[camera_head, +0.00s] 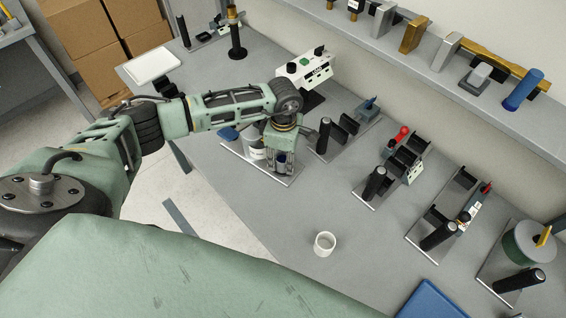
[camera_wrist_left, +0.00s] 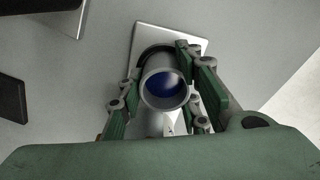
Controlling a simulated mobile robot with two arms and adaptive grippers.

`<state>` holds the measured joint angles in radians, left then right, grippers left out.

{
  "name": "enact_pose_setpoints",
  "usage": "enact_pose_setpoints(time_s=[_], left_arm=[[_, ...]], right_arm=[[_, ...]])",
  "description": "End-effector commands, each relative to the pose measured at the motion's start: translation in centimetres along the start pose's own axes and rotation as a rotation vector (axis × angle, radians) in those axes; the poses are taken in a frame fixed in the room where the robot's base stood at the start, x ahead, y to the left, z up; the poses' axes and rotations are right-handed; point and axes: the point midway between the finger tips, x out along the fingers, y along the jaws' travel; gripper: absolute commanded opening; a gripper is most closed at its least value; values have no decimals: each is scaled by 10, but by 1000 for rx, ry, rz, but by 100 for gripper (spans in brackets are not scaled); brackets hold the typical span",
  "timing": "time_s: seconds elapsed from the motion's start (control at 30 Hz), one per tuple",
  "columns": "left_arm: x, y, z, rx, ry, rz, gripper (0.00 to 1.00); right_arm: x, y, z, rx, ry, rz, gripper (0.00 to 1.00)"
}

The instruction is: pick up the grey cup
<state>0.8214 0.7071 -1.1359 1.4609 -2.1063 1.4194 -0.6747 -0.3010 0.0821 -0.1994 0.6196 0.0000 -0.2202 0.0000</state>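The grey cup (camera_wrist_left: 183,98) shows in the left wrist view as a grey cylinder with a dark blue inside, its round opening facing the camera. It is over or on a light plate (camera_wrist_left: 185,31). The fingers of my left gripper (camera_wrist_left: 160,88) lie on either side of it and look spread, with a narrow gap on the left; contact on the right is hard to judge. In the head view, my left gripper (camera_head: 279,165) points down at the holder plate (camera_head: 262,173), and its fingers largely hide the cup. My right gripper is not in view.
A white cup (camera_head: 325,244) stands alone on the grey table. A white container (camera_head: 256,153) is next to the left gripper. Black-handled fixtures (camera_head: 374,183) line the table to the right. A blue object (camera_head: 432,301) lies at the front. The table around the white cup is clear.

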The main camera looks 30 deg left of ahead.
Motion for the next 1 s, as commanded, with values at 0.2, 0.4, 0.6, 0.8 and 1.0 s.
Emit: enact_pose_setpoints(time_s=[0.2,0.4,0.6,0.8,1.0], left_arm=[[0,0,0,0,0,0,10],[0,0,0,0,0,0,4],[-6,1,0,0,-1,2,4],[-31,2,0,1,-1,5,4],[-58,-33,13,6,-1,3,4]], right_arm=[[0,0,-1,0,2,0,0],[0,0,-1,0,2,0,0],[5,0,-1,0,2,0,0],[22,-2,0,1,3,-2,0],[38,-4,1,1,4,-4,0]])
